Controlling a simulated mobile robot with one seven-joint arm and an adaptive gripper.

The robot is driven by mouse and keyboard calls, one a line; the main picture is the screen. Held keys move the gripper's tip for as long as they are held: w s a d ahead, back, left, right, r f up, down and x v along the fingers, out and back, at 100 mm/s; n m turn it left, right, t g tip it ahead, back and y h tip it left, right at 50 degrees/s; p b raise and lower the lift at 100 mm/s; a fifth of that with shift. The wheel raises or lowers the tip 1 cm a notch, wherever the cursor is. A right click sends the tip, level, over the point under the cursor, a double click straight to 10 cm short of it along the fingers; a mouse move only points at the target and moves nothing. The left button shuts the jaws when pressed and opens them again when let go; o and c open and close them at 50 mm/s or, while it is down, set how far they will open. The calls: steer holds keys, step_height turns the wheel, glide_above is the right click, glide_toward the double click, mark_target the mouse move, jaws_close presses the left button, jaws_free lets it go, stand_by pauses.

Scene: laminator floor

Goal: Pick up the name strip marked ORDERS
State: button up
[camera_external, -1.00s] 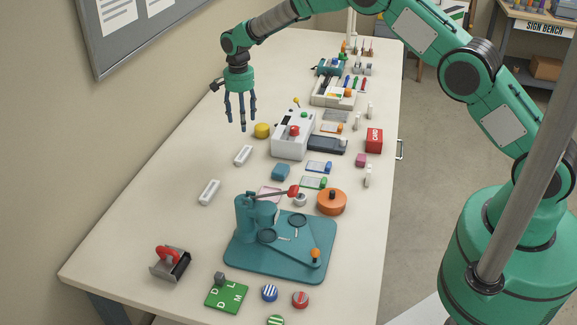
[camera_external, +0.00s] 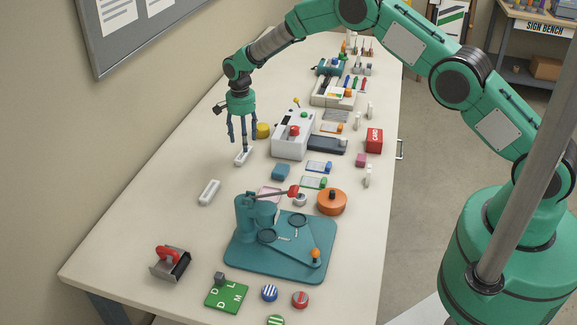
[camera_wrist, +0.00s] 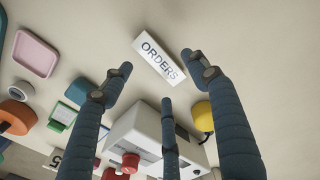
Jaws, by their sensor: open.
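The name strip marked ORDERS (camera_wrist: 158,60) is white with dark letters and lies flat on the table. In the external view the strip (camera_external: 238,159) is partly hidden behind my fingers. My gripper (camera_external: 243,148) points down just above it. In the wrist view my gripper (camera_wrist: 157,76) has its three dark fingers spread, with the strip showing between and beyond their tips. It is open and holds nothing. I cannot tell whether any finger touches the strip.
A second white strip (camera_external: 209,192) lies nearer the camera. A yellow round piece (camera_wrist: 202,116) and a white machine with a red knob (camera_wrist: 138,128) stand close to my fingers. The teal press (camera_external: 256,215) stands in front. The table's left side is mostly clear.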

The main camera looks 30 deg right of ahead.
mark_target(244, 155)
steer(key=shift+s+f, duration=0.15)
steer(key=shift+f, duration=1.15)
steer(key=shift+s+f, duration=0.1)
steer(key=shift+f, duration=1.15)
steer(key=c, duration=1.2)
